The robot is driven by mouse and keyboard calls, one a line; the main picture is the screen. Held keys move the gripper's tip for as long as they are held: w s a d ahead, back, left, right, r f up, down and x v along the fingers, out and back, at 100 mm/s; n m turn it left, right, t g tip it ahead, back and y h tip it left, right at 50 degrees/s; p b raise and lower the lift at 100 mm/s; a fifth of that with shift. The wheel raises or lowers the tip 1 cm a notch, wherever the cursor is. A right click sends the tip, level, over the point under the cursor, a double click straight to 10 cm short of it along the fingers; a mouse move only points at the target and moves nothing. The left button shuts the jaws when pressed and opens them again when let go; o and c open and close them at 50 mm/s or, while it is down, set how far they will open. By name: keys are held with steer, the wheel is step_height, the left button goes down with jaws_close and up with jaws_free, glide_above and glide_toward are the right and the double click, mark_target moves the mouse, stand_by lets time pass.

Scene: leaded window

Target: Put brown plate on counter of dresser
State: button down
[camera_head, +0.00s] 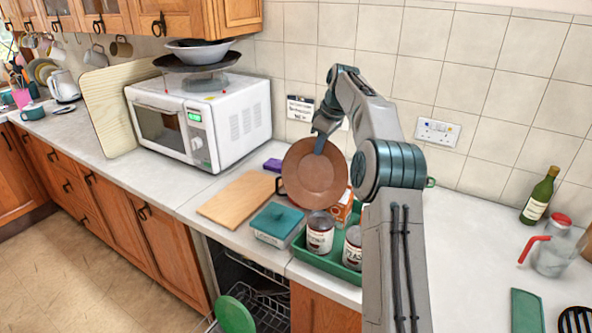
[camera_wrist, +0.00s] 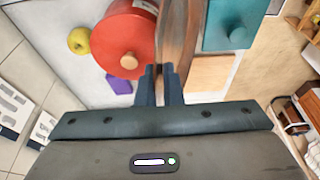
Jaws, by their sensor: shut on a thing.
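The brown plate (camera_head: 314,178) is held upright on its edge above the counter (camera_head: 462,245), its flat face towards the head camera. My gripper (camera_head: 320,143) is shut on the plate's upper rim. In the wrist view the plate (camera_wrist: 178,35) shows nearly edge-on between the fingertips of my gripper (camera_wrist: 160,72). The plate hides part of the counter behind it in the head view. I cannot tell whether its lower rim touches anything there.
A green tray (camera_head: 313,258) with cans stands below the plate, beside a teal box (camera_head: 277,224) and a wooden board (camera_head: 240,199). A red lidded pot (camera_wrist: 125,42) is close to the plate. A microwave (camera_head: 203,122) stands left. Bare counter lies right of my arm.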

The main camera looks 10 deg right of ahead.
mark_target(297, 165)
steer(key=w+a+f, duration=0.1)
steer(key=a, duration=0.1)
steer(key=w+a+f+p, duration=0.1)
steer(key=a, duration=0.1)
steer(key=w+a+f, duration=0.2)
steer(key=shift+a+p, duration=0.15)
steer(key=shift+p, duration=0.2)
steer(key=shift+s+f+p, duration=0.1)
steer(key=shift+f+p, duration=0.45)
steer(key=shift+f, duration=1.45)
steer(key=c, duration=1.6)
jaws_free()
steer(key=shift+f, duration=0.1)
steer(key=shift+o, duration=0.2)
